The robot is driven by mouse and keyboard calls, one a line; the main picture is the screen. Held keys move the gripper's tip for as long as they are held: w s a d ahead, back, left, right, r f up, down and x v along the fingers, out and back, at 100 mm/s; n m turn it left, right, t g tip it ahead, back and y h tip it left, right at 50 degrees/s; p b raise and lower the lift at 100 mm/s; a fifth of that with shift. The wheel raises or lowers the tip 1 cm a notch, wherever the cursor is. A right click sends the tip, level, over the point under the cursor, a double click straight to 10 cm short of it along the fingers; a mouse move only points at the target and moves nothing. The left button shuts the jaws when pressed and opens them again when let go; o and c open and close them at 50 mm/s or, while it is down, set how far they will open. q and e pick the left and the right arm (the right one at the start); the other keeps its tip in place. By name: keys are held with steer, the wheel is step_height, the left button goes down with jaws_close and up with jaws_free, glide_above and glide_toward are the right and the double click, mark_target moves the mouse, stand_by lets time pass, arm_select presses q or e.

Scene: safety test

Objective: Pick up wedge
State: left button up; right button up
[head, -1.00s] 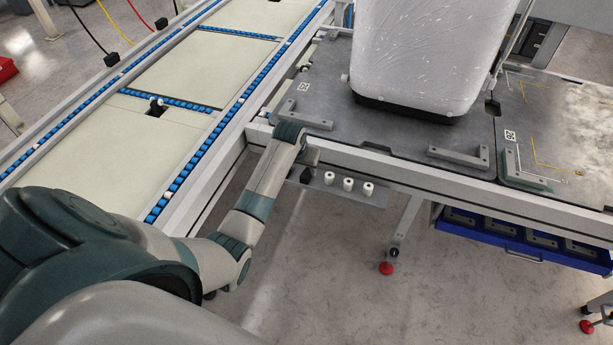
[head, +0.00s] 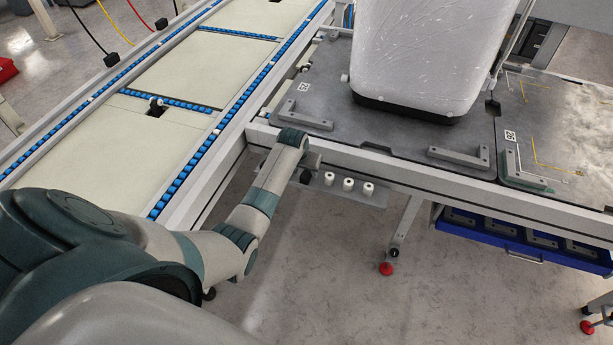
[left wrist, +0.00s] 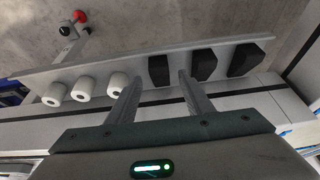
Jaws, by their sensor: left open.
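Three black wedges stand in a row on a narrow grey shelf (left wrist: 130,67) in the left wrist view: one at the left (left wrist: 158,70), one in the middle (left wrist: 203,65) and one at the right (left wrist: 248,58). My left gripper (left wrist: 159,78) is open, and its two fingers point towards the left wedge, one to each side of it in the picture. I cannot tell whether they touch it. In the head view my left gripper (head: 311,160) is at the table's front edge above the shelf (head: 338,191), mostly hidden by my arm. My right gripper is not in view.
Three white cylinders (left wrist: 86,88) stand on the shelf beside the wedges. A grey table (head: 400,142) above it bears a large wrapped container (head: 425,50). A conveyor (head: 165,135) runs at the left. A blue tray (head: 500,240) hangs at the right.

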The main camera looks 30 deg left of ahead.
mark_target(307, 174)
arm_select(q)
steer(key=shift+x, duration=1.3)
steer(key=c, duration=1.1)
